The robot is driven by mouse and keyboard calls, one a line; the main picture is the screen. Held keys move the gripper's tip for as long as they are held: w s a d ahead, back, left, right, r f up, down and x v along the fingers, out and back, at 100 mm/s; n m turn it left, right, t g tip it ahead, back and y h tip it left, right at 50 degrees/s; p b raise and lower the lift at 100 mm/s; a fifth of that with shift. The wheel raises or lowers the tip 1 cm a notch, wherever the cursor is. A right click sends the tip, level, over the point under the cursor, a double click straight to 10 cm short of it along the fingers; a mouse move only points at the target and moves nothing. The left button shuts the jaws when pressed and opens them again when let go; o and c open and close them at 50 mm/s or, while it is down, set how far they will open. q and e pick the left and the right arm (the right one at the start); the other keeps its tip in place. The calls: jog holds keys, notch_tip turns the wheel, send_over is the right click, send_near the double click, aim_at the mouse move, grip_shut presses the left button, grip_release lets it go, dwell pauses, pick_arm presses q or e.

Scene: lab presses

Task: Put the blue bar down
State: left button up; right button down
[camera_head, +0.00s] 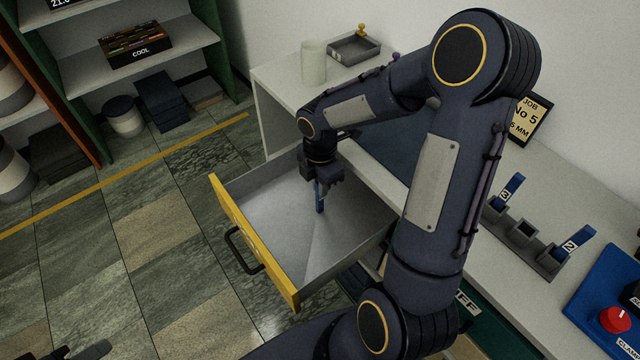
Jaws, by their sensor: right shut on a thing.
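The blue bar (320,197) hangs upright, its lower end over the inside of the open drawer (265,215). My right gripper (321,181) is shut on the bar's upper part, and its jaws hide that end. I cannot tell whether the bar's lower tip touches the drawer floor. A dark part of what looks like my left gripper (85,352) shows at the bottom left edge, mostly cut off, and its jaws cannot be made out.
The drawer has a yellow front with a dark handle (243,250). On the bench, a grey rack (523,232) holds blue bars marked 3 (508,188) and 2 (573,243). A blue box with a red button (614,319) stands right. A jar (313,63) and tray (354,48) stand behind.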

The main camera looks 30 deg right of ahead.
jog(key=shift+f, duration=0.1)
jog(key=c, duration=1.5)
grip_release()
jog(key=shift+o, duration=0.2)
